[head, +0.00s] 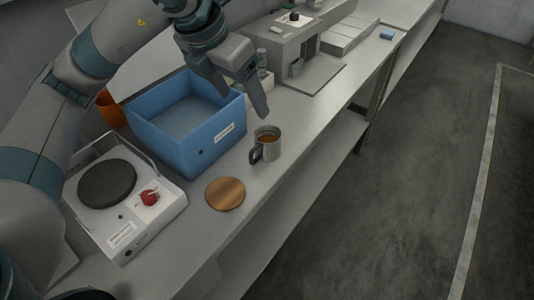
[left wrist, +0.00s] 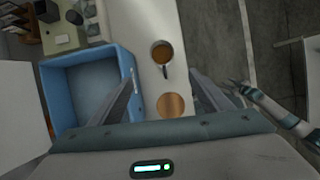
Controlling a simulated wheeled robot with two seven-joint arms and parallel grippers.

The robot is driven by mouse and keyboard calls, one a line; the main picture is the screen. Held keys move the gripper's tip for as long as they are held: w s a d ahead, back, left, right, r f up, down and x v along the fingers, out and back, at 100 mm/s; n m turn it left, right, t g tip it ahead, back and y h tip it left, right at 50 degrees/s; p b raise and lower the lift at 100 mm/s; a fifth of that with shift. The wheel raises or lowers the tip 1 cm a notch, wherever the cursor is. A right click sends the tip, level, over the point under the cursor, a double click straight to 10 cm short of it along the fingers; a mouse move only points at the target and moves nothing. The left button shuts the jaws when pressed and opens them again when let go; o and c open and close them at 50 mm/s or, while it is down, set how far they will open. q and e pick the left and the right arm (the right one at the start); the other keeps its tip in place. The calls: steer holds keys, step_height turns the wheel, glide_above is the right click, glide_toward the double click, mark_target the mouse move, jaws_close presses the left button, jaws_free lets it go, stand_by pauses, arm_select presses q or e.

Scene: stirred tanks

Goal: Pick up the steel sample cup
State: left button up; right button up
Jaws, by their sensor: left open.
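The steel sample cup (head: 265,146) stands upright on the bench to the right of the blue bin, with brown contents inside and its handle on the left. In the left wrist view the cup (left wrist: 162,53) shows from above, beyond the fingertips, with its handle toward the gripper. My left gripper (head: 248,98) is open and empty, above the bench just behind the cup in the head view. In the left wrist view its two fingers (left wrist: 163,76) are spread apart, with nothing between them touching. My right gripper does not show in the head view.
A blue bin (head: 223,143) stands left of the cup. A round wooden disc (head: 225,194) lies in front of it. A white hotplate (head: 150,222) with a red knob stands at the left. A grey machine (head: 295,45) stands farther back. The bench edge is close on the right.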

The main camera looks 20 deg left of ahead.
arm_select(q)
steer(key=shift+s+n, duration=0.1)
steer(key=shift+n, duration=0.2)
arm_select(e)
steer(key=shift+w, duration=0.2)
arm_select(q)
steer(key=p, duration=0.2)
glide_toward(265, 137)
steer(key=shift+s+d+f, duration=0.25)
steer(key=shift+s+f, duration=0.05)
steer(key=shift+s, duration=0.15)
steer(key=shift+s+d+f, duration=0.25)
steer(key=shift+s+f, duration=0.05)
steer(key=shift+s, duration=0.15)
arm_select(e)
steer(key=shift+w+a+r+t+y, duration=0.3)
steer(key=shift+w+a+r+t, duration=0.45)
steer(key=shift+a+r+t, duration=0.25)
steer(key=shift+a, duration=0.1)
